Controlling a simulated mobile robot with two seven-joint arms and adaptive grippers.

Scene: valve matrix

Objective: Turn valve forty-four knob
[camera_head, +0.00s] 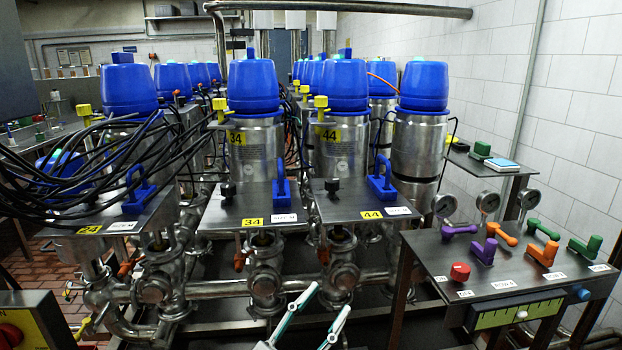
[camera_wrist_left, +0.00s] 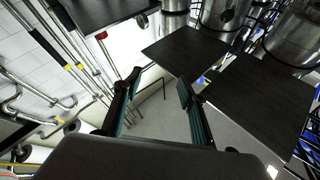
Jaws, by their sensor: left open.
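Valve 44 (camera_head: 343,150) is a steel cylinder with a blue cap and a yellow 44 label, right of centre in the head view. In front of it is a metal plate (camera_head: 345,207) with another 44 tag. A small black knob (camera_head: 332,185) and a blue handle (camera_head: 381,182) stand on this plate. My left gripper (camera_head: 331,297) is open and empty at the bottom centre, in front of and below the plate, touching nothing that I can see. Its two spread fingers also show in the left wrist view (camera_wrist_left: 160,78), with dark plates beyond them. My right gripper is not in view.
Valve 34 (camera_head: 256,145) stands just left, with its own plate and black knob. Black cables (camera_head: 110,165) hang over the left plate. A side panel (camera_head: 520,262) with coloured handles stands at the right. Steel pipes (camera_head: 220,288) run below the plates.

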